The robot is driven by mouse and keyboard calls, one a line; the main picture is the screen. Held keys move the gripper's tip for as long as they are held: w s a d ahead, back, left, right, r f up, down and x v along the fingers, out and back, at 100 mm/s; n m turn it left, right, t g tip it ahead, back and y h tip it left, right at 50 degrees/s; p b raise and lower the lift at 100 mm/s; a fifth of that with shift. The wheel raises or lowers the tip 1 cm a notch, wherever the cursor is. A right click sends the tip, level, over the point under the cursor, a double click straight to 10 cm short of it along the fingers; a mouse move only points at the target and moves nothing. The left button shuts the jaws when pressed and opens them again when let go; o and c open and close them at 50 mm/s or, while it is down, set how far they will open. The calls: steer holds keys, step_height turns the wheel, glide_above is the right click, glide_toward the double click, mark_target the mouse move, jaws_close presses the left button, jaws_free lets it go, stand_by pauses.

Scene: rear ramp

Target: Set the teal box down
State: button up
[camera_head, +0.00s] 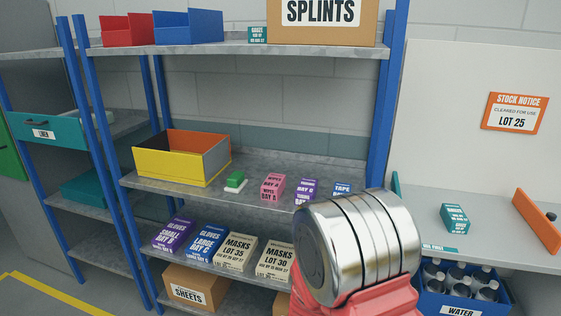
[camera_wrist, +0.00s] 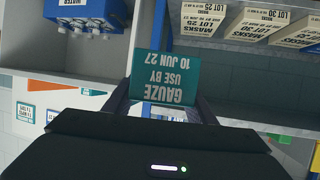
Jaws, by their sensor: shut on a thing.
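In the wrist view, which is upside down, a teal box (camera_wrist: 165,77) lettered "GAUZE USE BY 10 JUN 27" sits between the two dark fingers of my gripper (camera_wrist: 165,98). My gripper is shut on it. In the head view neither my gripper nor this held box can be made out; my arm's silver and red link fills the lower middle. Another teal box (camera_head: 455,218) stands on the grey counter (camera_head: 490,245) at the right. A small teal box (camera_head: 258,35) is on the top shelf.
An orange divider (camera_head: 537,221) and a teal label strip (camera_head: 440,249) are on the counter. A blue water crate (camera_head: 462,303) is below it. The middle shelf (camera_head: 205,200) holds a yellow bin (camera_head: 170,167) and several small boxes. Blue uprights stand between shelf and counter.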

steer(key=shift+a+f, duration=0.2)
steer(key=w+a+r+n+t+y, duration=0.2)
steer(key=w+a+n+y, duration=0.25)
steer(key=a, duration=0.25)
steer(key=w+d+r+y, duration=0.1)
steer(key=d+r, duration=0.2)
steer(key=r, duration=0.3)
steer(key=w+d+r+n+y, duration=0.1)
steer(key=w+d+r, duration=0.1)
steer(key=d+r, duration=0.2)
steer(key=shift+d+r, duration=0.25)
steer(key=shift+r, duration=0.65)
steer(key=shift+s+f, duration=0.1)
